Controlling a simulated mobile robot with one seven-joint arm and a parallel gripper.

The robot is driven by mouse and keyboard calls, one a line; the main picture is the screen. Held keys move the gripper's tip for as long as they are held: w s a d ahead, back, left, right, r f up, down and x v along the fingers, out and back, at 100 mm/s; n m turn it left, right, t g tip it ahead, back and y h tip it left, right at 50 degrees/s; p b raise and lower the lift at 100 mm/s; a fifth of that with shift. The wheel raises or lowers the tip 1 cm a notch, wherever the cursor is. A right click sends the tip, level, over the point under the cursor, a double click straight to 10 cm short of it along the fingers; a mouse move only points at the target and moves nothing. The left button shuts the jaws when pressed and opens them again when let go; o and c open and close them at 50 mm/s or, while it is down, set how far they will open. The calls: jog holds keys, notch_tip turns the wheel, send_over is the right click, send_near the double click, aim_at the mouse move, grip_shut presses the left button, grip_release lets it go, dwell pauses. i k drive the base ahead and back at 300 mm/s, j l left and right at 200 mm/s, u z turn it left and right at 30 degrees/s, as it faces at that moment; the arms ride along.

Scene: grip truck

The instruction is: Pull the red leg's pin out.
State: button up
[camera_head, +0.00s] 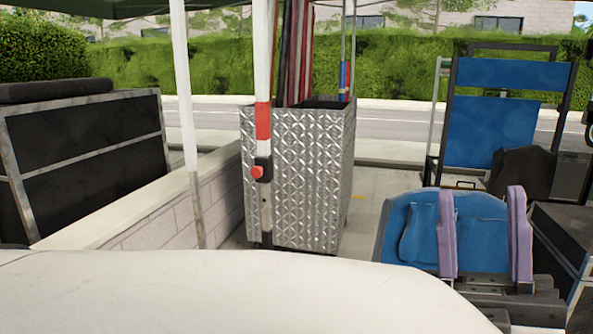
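The red leg is a white upright canopy pole with a red band (262,122) partway up, standing in front of the silver diamond-plate bin. Below the band, a black bracket is fixed on the leg, with a round red pin head (257,172) on its left face. The pin head sits against the bracket; its shaft is hidden. I cannot make out my gripper in this view. A large smooth white surface, which looks like part of my own body, fills the bottom foreground and hides the foot of the leg.
A silver bin (305,190) holding poles stands behind the leg. A plain white pole (185,110) and a low block wall (170,215) are at left, with a black case (90,150) beyond. At right is a blue padded item with purple straps (447,235).

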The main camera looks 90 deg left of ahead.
aim_at(257, 172)
jog(key=u, duration=2.8)
jog(key=i+l+u, duration=0.15)
jog(key=i+l, duration=0.25)
